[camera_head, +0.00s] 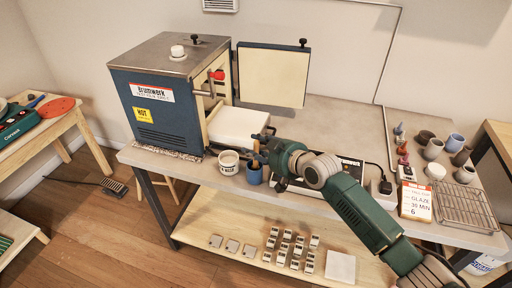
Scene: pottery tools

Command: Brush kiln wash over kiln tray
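A pale, thick slab (238,122), which looks like the kiln tray, lies in front of the open blue kiln (160,105). A small white tub with a dark label (229,164) stands near the table's front edge; its contents are too small to make out. A blue cup (254,176) stands just right of it, with thin handles near its top. My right gripper (262,143) is above and behind the blue cup, close to the slab's right end. Its fingers are small and partly hidden, so its hold on a brush cannot be told. My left gripper is out of view.
The kiln door (272,76) stands open to the right. A black-framed board lies under my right arm. At right are several small pots (433,149), a glaze card (415,201) and a wire rack (465,205). Small samples lie on the lower shelf (210,221).

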